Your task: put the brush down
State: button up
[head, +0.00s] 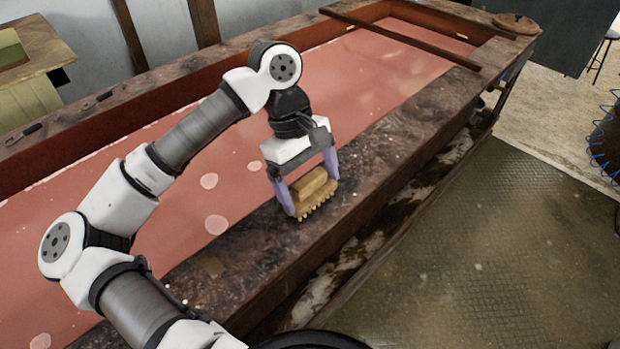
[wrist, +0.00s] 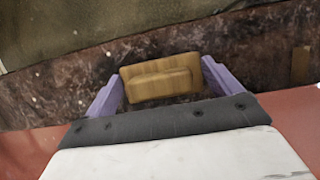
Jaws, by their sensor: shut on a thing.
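The brush (head: 314,192) is a yellowish wooden block with a raised grip on top and short bristles below. My gripper (head: 308,187) has its two purple fingers on either side of the brush and is shut on it. The brush is at the dark, worn rail (head: 362,150) along the near side of the red-floored trough. Whether its bristles touch the rail is hard to tell. In the wrist view the brush (wrist: 160,82) lies between the fingertips, with the rail (wrist: 60,92) behind it.
The red trough floor (head: 215,224) with pale round spots lies left of the rail. A wooden bar (head: 400,38) crosses the trough farther back. A small brown patch (head: 211,265) lies on the rail nearer me. The rail is otherwise mostly clear. Floor (head: 500,250) lies to the right.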

jog(key=shift+f+b, duration=0.15)
jog(key=shift+b, duration=0.15)
jog(key=o, duration=0.8)
jog(key=shift+r+p, duration=0.35)
jog(key=shift+p, duration=0.05)
jog(key=b+v, duration=0.1)
jog(key=v, duration=1)
jog(key=shift+r+b, duration=0.35)
jog(key=shift+w+a, duration=0.1)
jog(key=shift+a, duration=0.05)
